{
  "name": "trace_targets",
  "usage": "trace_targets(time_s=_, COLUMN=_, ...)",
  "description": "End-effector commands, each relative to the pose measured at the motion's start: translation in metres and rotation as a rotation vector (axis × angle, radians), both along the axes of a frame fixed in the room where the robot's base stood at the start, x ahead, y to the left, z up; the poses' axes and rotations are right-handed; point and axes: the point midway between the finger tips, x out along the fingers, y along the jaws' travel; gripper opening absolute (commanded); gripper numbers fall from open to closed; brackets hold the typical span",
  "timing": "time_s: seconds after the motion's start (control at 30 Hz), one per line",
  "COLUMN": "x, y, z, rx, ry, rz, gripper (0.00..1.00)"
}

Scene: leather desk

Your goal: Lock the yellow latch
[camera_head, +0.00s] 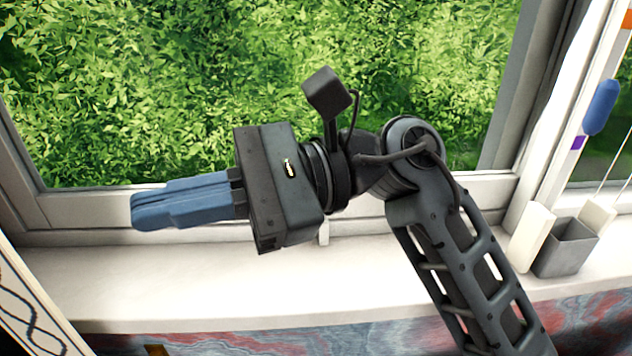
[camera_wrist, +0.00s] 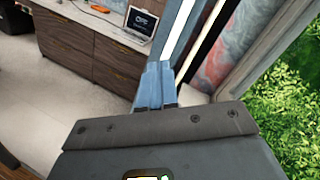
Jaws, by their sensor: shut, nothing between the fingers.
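I cannot make out a yellow latch in either view. My gripper (camera_head: 142,211) reaches to the left in front of the window, above the white sill. Its blue fingers are together and hold nothing. In the wrist view the fingers of my gripper (camera_wrist: 157,72) point away from the camera, apart from the furniture beyond. My arm and gripper hide part of the window frame and the sill.
The window (camera_head: 120,90) shows green leaves outside. A blue elongated piece (camera_head: 601,107) is at the right window. A grey open box (camera_head: 566,247) stands on the sill (camera_head: 130,285) at right. The wrist view shows a brown drawer cabinet (camera_wrist: 90,55) with a laptop (camera_wrist: 142,20).

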Motion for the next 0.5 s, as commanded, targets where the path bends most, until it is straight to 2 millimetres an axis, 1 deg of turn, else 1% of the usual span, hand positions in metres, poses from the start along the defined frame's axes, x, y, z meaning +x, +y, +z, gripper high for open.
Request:
trace_targets(time_s=0.03, x=0.011, y=-0.001, z=-0.007, rx=-0.077, ry=-0.107, rz=-0.002, gripper=0.00)
trace_targets(time_s=0.17, x=0.042, y=-0.010, z=-0.024, rx=-0.277, ry=-0.361, rz=0.001, gripper=0.00)
trace_targets(time_s=0.27, x=0.069, y=-0.025, z=-0.034, rx=-0.443, ry=-0.546, rz=0.012, gripper=0.00)
trace_targets(time_s=0.37, x=0.100, y=-0.047, z=-0.039, rx=-0.619, ry=-0.718, rz=0.029, gripper=0.00)
trace_targets(time_s=0.4, x=0.111, y=-0.058, z=-0.040, rx=-0.690, ry=-0.780, rz=0.036, gripper=0.00)
trace_targets(time_s=0.47, x=0.129, y=-0.074, z=-0.039, rx=-0.794, ry=-0.864, rz=0.050, gripper=0.00)
trace_targets(time_s=0.5, x=0.139, y=-0.085, z=-0.036, rx=-0.860, ry=-0.915, rz=0.059, gripper=0.00)
